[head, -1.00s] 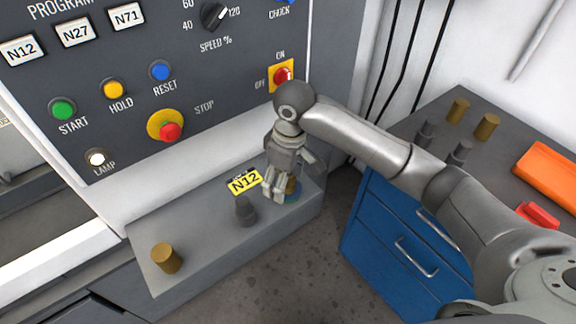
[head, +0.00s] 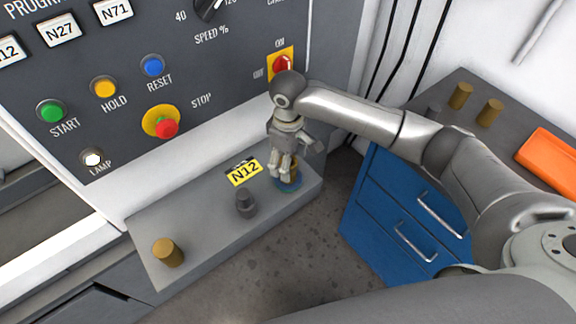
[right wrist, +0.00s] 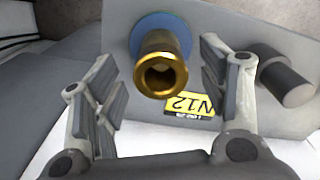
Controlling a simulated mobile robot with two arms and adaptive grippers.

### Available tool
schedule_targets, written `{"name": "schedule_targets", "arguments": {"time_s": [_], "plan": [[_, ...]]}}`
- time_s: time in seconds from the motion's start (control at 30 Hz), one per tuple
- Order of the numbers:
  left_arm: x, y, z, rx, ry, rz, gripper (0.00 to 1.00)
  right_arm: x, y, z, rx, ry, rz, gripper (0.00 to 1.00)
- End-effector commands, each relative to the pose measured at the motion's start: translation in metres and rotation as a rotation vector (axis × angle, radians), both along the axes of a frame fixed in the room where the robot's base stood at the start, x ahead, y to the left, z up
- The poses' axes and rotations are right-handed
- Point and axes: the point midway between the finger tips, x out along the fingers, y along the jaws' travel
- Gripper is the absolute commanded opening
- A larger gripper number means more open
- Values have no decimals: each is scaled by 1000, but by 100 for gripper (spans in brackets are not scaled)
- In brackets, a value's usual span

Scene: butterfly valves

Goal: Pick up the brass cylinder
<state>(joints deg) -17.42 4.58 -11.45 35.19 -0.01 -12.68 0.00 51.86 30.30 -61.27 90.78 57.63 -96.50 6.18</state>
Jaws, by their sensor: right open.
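A brass cylinder (right wrist: 160,72) with a hole in its end stands on a blue disc (right wrist: 150,28) on the grey ledge (head: 208,225). In the head view this cylinder (head: 295,168) is largely hidden by my right gripper (head: 280,175). Another brass cylinder (head: 167,252) stands at the ledge's near left end. Two more brass cylinders (head: 460,96) (head: 489,112) stand on the cabinet. My left gripper is not in view.
A dark grey stepped part (head: 246,204) stands close left of the gripper, beside a yellow N12 label (head: 244,172). The control panel (head: 120,125) rises behind the ledge. A blue drawer cabinet (head: 405,215) stands at right, with an orange object (head: 550,158) on top.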

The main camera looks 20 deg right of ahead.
Motion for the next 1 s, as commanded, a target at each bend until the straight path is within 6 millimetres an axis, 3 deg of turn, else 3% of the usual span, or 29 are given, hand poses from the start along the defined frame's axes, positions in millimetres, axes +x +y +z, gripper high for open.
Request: {"name": "schedule_targets", "arguments": {"time_s": [0.17, 0.43, 0.9, 1.0], "plan": [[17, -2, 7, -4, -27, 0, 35, 0, 1, -20, 1, 1, 0, 67], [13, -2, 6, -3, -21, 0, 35, 0, 1, -24, 1, -1, 1, 67], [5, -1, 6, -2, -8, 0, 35, 0, 1, -23, 1, -1, 0, 7], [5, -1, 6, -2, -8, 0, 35, 0, 1, -23, 1, -1, 0, 0]]}}
